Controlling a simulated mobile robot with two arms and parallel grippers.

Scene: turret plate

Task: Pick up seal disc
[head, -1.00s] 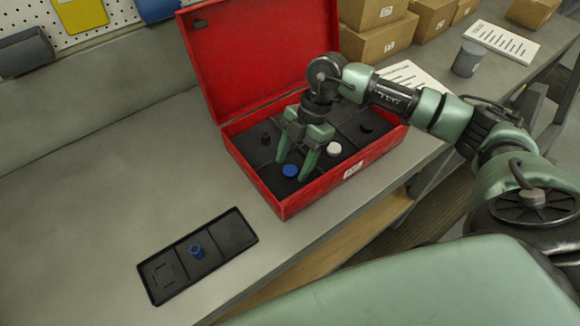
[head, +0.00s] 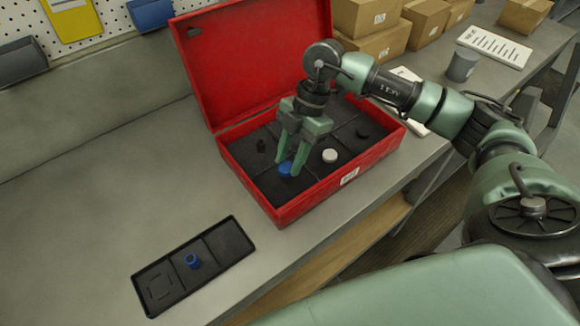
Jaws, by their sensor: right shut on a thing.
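A blue disc (head: 285,170), which looks like the seal disc, lies in the front left compartment of the open red box (head: 345,182). My right gripper (head: 290,170) reaches down into the box, its green fingers shut on the blue disc and covering part of it. The disc is low, near the compartment floor; I cannot tell if it touches it. My left gripper is not in view.
A white disc (head: 330,156) and black parts (head: 362,133) lie in other compartments. A black tray (head: 228,242) holding a blue ring-like part (head: 192,261) lies on the bench. Cardboard boxes (head: 372,45) stand behind.

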